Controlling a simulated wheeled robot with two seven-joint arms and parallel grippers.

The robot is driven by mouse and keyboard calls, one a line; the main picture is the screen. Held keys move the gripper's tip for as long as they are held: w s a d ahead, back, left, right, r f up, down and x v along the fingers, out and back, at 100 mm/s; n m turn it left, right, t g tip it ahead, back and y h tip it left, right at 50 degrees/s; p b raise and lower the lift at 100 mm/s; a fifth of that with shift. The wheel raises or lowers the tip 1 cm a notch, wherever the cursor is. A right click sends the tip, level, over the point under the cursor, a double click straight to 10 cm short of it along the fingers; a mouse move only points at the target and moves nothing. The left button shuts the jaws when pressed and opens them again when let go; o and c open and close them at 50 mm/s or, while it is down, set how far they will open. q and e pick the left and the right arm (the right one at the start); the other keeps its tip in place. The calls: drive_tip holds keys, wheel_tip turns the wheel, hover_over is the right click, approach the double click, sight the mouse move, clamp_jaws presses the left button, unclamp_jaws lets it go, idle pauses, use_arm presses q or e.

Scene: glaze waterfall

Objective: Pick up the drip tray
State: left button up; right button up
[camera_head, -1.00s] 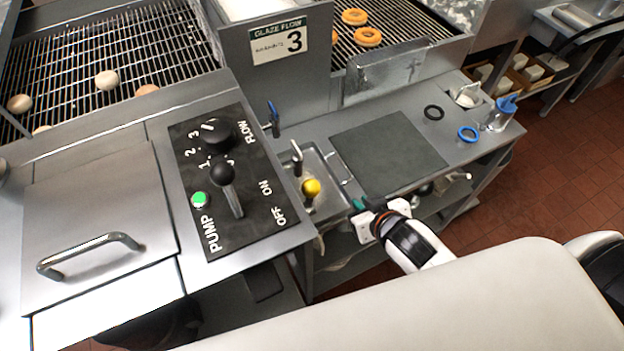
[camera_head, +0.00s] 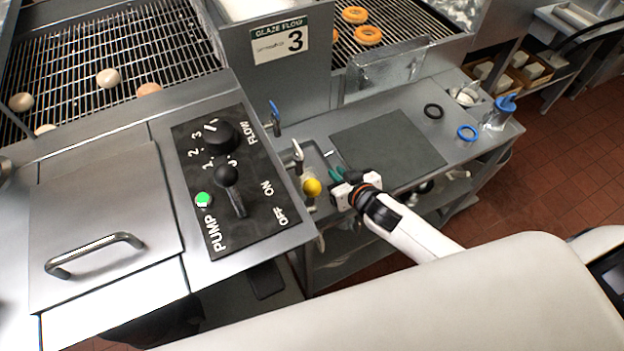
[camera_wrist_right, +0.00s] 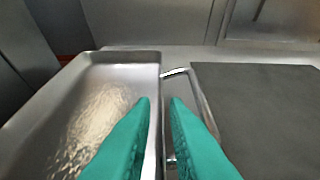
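The drip tray (camera_head: 317,162) is a shallow metal tray on the counter, left of the dark mat in the head view. In the right wrist view the tray (camera_wrist_right: 92,112) fills the left side, with a shiny floor and raised rim. A thin wire handle (camera_wrist_right: 204,105) stands along its right side. My right gripper (camera_head: 335,174) is at the tray's right side. In the wrist view its teal fingers (camera_wrist_right: 162,104) are apart, with the tray's right rim line showing between them. Contact with rim or handle cannot be told. My left gripper is not in view.
A yellow knob (camera_head: 312,187) and a metal lever (camera_head: 297,151) stand close to the tray's left. The dark mat (camera_head: 388,150) is bare. Black (camera_head: 433,111) and blue (camera_head: 467,133) rings lie beyond it. The pump control panel (camera_head: 229,180) is farther left.

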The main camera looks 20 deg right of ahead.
sight(332, 168)
drive_tip(key=x, duration=0.4)
drive_tip(key=shift+r, duration=0.1)
drive_tip(key=shift+s+d, duration=0.1)
clamp_jaws()
drive_tip(key=shift+r, duration=0.15)
